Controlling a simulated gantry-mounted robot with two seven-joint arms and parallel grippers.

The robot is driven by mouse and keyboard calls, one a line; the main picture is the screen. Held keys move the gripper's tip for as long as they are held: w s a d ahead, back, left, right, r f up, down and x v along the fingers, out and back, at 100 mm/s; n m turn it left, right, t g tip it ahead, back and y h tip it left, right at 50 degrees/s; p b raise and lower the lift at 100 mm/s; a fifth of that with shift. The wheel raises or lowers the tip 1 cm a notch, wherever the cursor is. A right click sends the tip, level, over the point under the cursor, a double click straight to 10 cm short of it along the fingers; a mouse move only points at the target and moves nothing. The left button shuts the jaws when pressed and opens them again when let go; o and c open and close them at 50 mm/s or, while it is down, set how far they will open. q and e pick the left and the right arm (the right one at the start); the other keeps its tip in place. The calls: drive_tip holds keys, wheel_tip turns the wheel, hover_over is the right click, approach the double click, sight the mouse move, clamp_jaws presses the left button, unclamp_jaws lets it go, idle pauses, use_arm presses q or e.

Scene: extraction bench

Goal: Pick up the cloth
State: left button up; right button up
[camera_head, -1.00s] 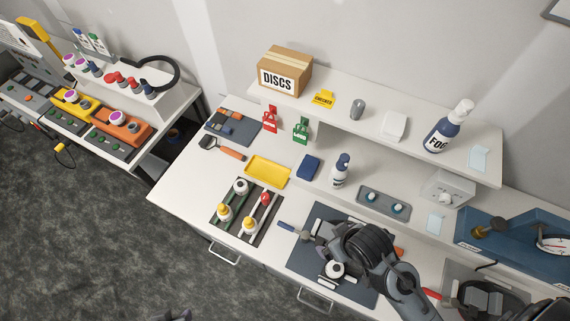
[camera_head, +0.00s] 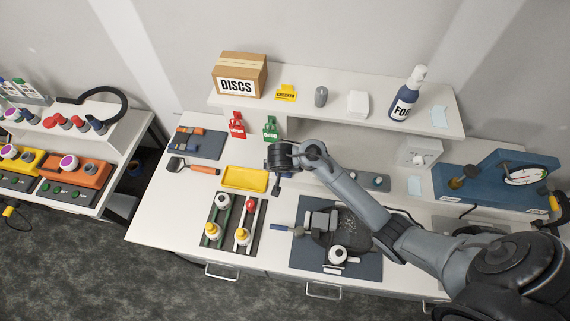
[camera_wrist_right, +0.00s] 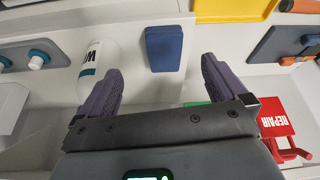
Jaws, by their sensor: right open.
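The cloth, a dark blue folded pad (camera_wrist_right: 164,48), lies flat on the white bench top in the right wrist view. In the head view it is hidden behind my right arm. My right gripper (camera_head: 277,186) is over the bench beside the yellow tray. In the right wrist view its two fingers (camera_wrist_right: 162,67) are apart with nothing between them. The cloth shows just past the fingertips, roughly centred in the gap. Height above the cloth is hard to judge. My left gripper is not in view.
A white bottle (camera_wrist_right: 97,62) stands close beside one finger. The yellow tray (camera_head: 245,178) and the green (camera_head: 270,128) and red (camera_head: 236,125) tags are nearby. The raised shelf (camera_head: 330,108) runs behind, with a box (camera_head: 240,75) and spray bottle (camera_head: 406,98).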

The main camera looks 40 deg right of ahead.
drive_tip(key=shift+m, duration=0.7)
drive_tip(key=w+d+f, duration=0.1)
drive_tip(key=w+d+f+b, duration=0.1)
drive_tip(key=w+d+f, duration=0.1)
drive_tip(key=shift+w+f+b, duration=0.1)
drive_tip(key=shift+f+b, duration=0.15)
drive_tip(key=shift+b, duration=0.05)
drive_tip(key=shift+w+b+x, duration=0.2)
drive_tip(key=shift+b+x, duration=0.45)
drive_tip(key=shift+x, duration=2.2)
drive_tip(key=shift+d+f, duration=0.1)
drive_tip(key=shift+f, duration=0.1)
drive_tip(key=shift+f, duration=0.25)
drive_tip(key=c, duration=1.1)
